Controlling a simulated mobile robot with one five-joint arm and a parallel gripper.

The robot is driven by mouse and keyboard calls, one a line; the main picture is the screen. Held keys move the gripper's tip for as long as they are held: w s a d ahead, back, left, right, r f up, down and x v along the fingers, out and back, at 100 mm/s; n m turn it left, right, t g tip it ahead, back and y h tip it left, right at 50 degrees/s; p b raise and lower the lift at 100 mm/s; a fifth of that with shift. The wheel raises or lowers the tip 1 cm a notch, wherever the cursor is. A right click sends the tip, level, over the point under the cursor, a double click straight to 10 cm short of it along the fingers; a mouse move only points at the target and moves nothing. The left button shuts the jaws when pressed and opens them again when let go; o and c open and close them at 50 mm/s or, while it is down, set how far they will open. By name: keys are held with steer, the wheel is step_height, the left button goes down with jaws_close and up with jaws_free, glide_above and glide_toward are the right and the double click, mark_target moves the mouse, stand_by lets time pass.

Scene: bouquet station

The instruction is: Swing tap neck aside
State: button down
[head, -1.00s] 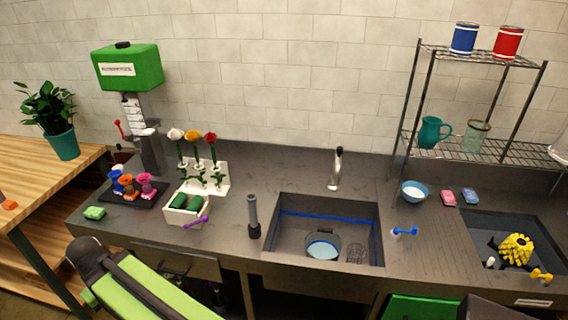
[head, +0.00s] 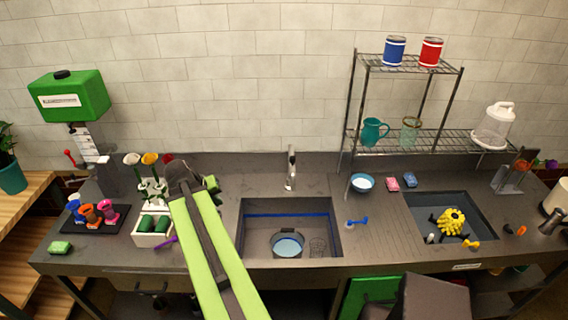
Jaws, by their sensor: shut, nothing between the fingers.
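The tap (head: 291,168) stands upright at the back edge of the left sink basin (head: 330,215). Its slim silver neck rises to a dark top, seen nearly end-on, so I cannot tell exactly which way it points. My green and dark arm reaches up from the bottom, left of the basin. Its dark upper end is over the counter, left of the tap and apart from it. I cannot make out my gripper's fingers. A bowl (head: 287,244) with pale blue contents sits in the basin below the tap.
Left of my arm are a white flower holder (head: 143,238) and a green-tanked dispenser (head: 70,98). A blue-handled item (head: 357,222) and a blue bowl (head: 362,183) lie right of the basin. A wire rack (head: 415,140) stands farther right. The counter directly around the tap is clear.

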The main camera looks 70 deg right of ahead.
mark_target(292, 174)
steer(key=s+d+r+m+g+h+p, duration=0.1)
steer(key=s+d+r+m, duration=0.15)
steer(key=s+d, duration=0.3)
steer(key=s+d+r+m+g+p, duration=0.1)
steer(key=s+d+r, duration=0.35)
steer(key=s, duration=0.25)
steer(key=s+d+r+b+x, duration=0.1)
steer(key=s+b+x, duration=0.1)
steer(key=b+x, duration=0.5)
steer(key=x, duration=0.5)
steer(key=shift+s+d+b, duration=0.3)
steer(key=shift+s+b, duration=0.05)
steer(key=shift+b, duration=0.05)
steer(key=shift+n, duration=0.25)
